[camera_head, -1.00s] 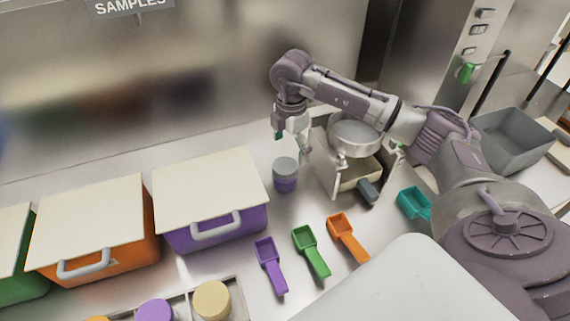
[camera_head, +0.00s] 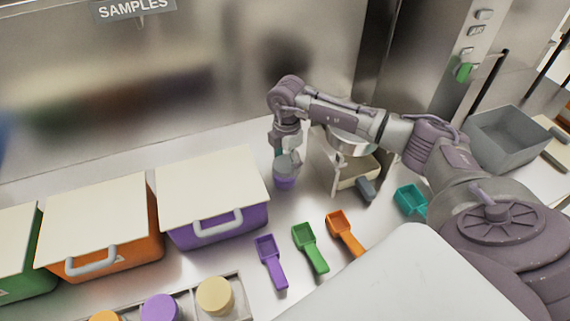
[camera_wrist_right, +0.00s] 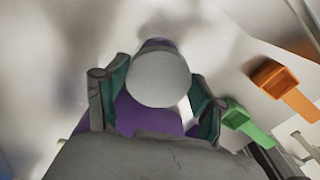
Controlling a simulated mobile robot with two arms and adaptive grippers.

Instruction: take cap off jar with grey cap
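The jar with the grey cap (camera_head: 285,183) stands on the steel counter, with purple showing below its cap. My right gripper (camera_head: 286,155) points down over it, its fingertips at cap height. In the right wrist view the round grey cap (camera_wrist_right: 158,78) lies between the two teal-padded fingers of my right gripper (camera_wrist_right: 155,100). The fingers are apart, with a gap showing on each side of the cap, so the gripper is open around it. The jar body is mostly hidden under the cap in that view. My left gripper is not in view.
A lidded purple bin (camera_head: 218,228) stands just left of the jar, an orange bin (camera_head: 110,260) farther left. A metal device with a round pan (camera_head: 352,142) stands close on the right. Purple (camera_head: 270,262), green (camera_head: 310,248) and orange (camera_head: 345,233) scoops lie in front.

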